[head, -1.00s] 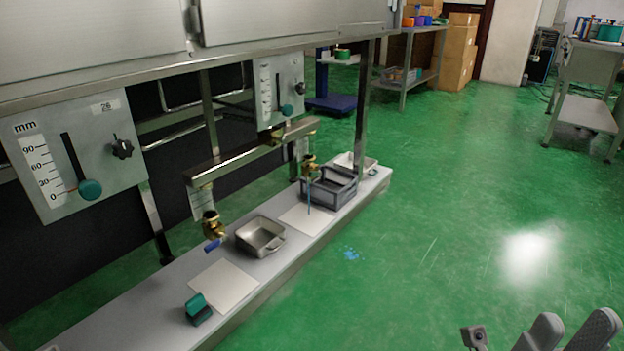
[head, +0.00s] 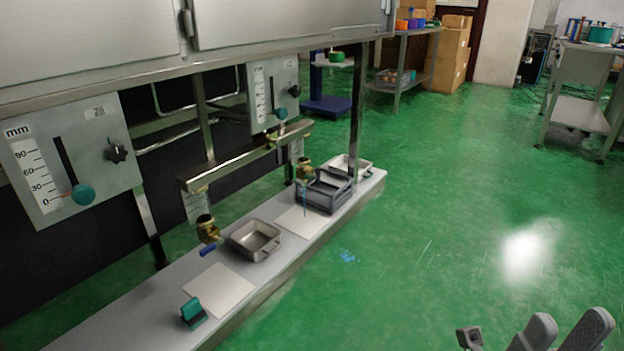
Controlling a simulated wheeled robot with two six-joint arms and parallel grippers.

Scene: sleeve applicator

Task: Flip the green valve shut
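No valve with a clearly green handle shows. A near brass valve (head: 207,230) hangs under the left end of a metal pipe bar and has a short blue handle (head: 208,250). A far brass valve (head: 305,168) hangs under the bar's right end with a thin blue handle (head: 305,200) pointing down. A teal-green object (head: 193,313) sits on the low bench, too small to make out. My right gripper (head: 566,322) is at the bottom right corner, its two grey fingers apart with nothing between them, far from both valves. My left gripper is out of view.
The low bench (head: 110,322) carries a metal pan (head: 255,240), a grey crate (head: 325,192) and white sheets. Two gauge panels with teal slider knobs (head: 83,195) hang above. A steel table (head: 583,80) stands at the far right.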

